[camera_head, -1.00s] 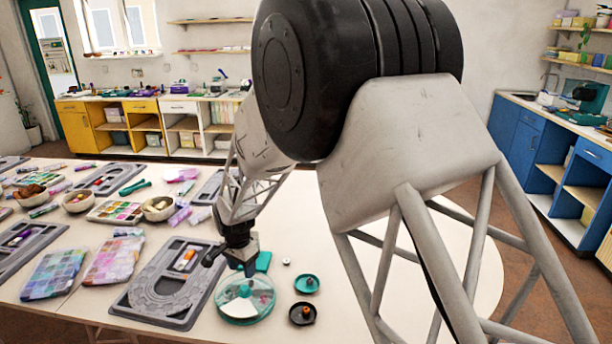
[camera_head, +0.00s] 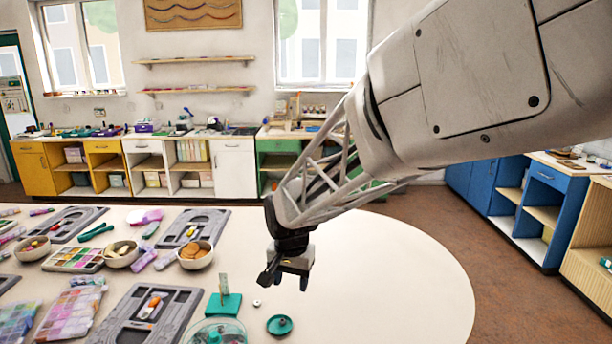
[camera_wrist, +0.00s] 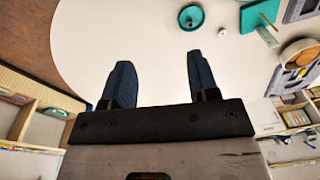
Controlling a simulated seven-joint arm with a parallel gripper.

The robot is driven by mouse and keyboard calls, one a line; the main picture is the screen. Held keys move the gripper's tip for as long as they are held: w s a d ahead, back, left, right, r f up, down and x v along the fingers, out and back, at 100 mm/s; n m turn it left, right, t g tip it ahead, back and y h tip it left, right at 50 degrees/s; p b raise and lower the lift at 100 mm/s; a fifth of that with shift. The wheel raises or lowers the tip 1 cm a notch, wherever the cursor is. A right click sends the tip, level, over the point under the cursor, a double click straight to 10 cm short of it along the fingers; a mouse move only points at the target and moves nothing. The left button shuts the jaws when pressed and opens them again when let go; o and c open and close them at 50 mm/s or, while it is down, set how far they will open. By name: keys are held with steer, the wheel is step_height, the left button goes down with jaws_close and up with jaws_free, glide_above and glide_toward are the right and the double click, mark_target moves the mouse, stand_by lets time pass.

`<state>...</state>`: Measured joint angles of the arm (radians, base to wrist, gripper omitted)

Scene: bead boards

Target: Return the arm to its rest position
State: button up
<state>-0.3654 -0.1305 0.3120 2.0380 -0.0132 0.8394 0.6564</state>
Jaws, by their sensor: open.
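My gripper (camera_head: 291,280) hangs above the bare middle part of the white table (camera_head: 410,270), with nothing under it but tabletop. In the wrist view its two blue fingers (camera_wrist: 160,85) stand wide apart and nothing is between them. My arm reaches in from the upper right of the head view.
Left of my gripper are a teal stand (camera_head: 222,305), a round clear-lidded case (camera_head: 215,332), a teal dish (camera_head: 280,325) and grey bead boards (camera_head: 190,228). Bowls (camera_head: 195,255) and bead boxes (camera_head: 72,312) lie further left. The table's right side is clear.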

steer(key=s+d+r+n, duration=0.1)
steer(key=s+d+r, duration=0.2)
steer(key=s+d, duration=0.35)
steer(key=s+d+r, duration=0.4)
steer(key=s+d, duration=0.1)
steer(key=d, duration=0.2)
steer(key=s+d+n, duration=0.1)
steer(key=s+d, duration=0.3)
steer(key=s, duration=0.4)
steer(key=s+d+n+t, duration=0.1)
steer(key=s+d, duration=0.3)
steer(key=s, duration=0.3)
steer(key=shift+s+d+t, duration=0.2)
steer(key=shift+s+t, duration=0.1)
steer(key=shift+s, duration=0.05)
